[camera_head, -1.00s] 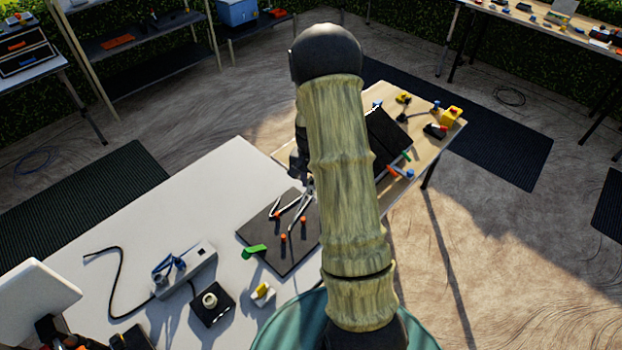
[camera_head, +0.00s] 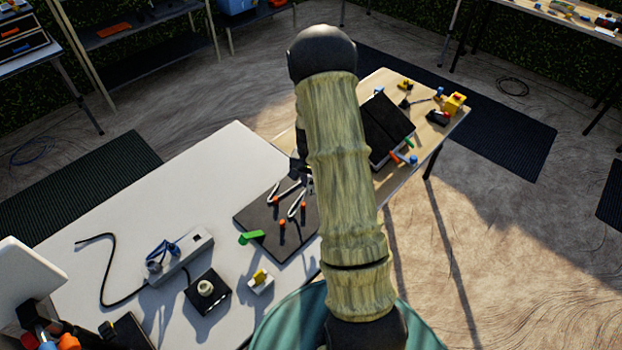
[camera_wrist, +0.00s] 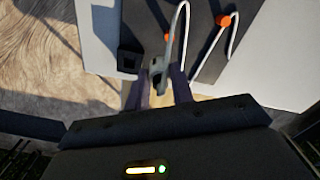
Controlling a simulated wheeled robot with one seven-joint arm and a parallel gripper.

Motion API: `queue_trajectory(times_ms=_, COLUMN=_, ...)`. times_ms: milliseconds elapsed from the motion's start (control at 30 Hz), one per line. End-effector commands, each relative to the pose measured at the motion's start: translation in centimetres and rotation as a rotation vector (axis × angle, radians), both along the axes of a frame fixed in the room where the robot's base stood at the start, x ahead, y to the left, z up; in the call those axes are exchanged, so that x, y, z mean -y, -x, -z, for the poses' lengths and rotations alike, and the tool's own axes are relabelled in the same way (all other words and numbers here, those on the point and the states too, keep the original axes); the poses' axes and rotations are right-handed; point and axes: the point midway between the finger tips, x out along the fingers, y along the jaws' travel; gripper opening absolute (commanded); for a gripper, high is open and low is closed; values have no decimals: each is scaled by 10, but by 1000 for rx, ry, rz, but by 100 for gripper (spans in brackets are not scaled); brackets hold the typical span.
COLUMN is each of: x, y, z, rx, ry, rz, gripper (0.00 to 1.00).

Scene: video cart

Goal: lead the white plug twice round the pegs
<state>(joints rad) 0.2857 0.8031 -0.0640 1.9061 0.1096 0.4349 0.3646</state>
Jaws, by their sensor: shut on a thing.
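The dark peg board (camera_head: 262,226) lies on the white table with orange-topped pegs (camera_head: 282,224) standing on it. A white cord (camera_head: 284,190) runs among the pegs and bends near the right one. In the wrist view, my gripper (camera_wrist: 158,88) is shut on the pale plug (camera_wrist: 157,66). The cord (camera_wrist: 186,30) rises from it in a hooked bend, passing beside an orange peg top (camera_wrist: 167,37). Another orange peg (camera_wrist: 224,20) stands to the right, with cord beside it. My arm hides most of my gripper and the plug in the head view.
A green piece (camera_head: 250,238) lies at the board's left edge. A power strip (camera_head: 180,260), a black box with a round socket (camera_head: 207,290) and a yellow-topped white block (camera_head: 260,281) stand nearby. A wooden table (camera_head: 432,133) with a dark panel (camera_head: 386,128) is behind.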

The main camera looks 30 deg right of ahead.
Motion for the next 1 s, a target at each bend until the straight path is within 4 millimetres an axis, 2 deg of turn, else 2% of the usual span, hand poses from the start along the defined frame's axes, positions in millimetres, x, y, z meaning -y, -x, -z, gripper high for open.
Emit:
queue_trajectory(times_ms=33, x=0, y=0, z=7, rx=0, ry=0, rz=0, gripper=1)
queue_trajectory(times_ms=300, x=0, y=0, z=29, rx=-1, ry=0, rz=0, gripper=1)
queue_trajectory(times_ms=367, x=-3, y=5, z=24, rx=0, ry=0, rz=0, gripper=1)
queue_trajectory(times_ms=800, x=-18, y=38, z=24, rx=-1, ry=-1, rz=0, gripper=1)
queue_trajectory(times_ms=1000, x=-31, y=47, z=24, rx=-2, ry=-1, rz=-1, gripper=1)
